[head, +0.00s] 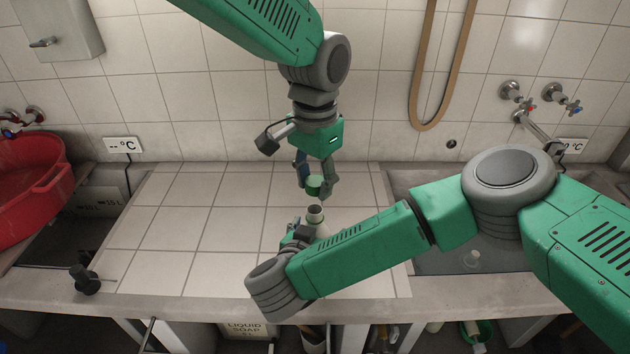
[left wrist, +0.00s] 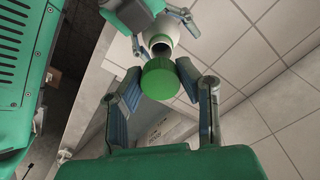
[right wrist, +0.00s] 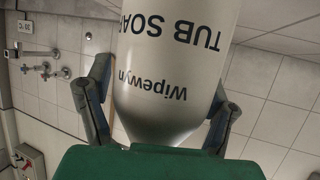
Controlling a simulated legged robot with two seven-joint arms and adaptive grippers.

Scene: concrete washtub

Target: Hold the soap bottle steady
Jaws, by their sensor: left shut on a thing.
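The soap bottle (head: 315,216) stands uncapped on the tiled worktop, its dark open mouth facing up. In the right wrist view its grey body (right wrist: 165,80) shows upside-down lettering, "TUB SOAP" and "Wipewyn", cut off at the edge. In the left wrist view the cap (left wrist: 160,78) sits before the bottle mouth (left wrist: 161,47).
A red basin (head: 30,185) stands at the far left. A sink (head: 460,255) lies at the right, partly behind my right arm. A hose (head: 440,60) hangs on the tiled wall. The worktop left of the bottle (head: 190,230) is clear.

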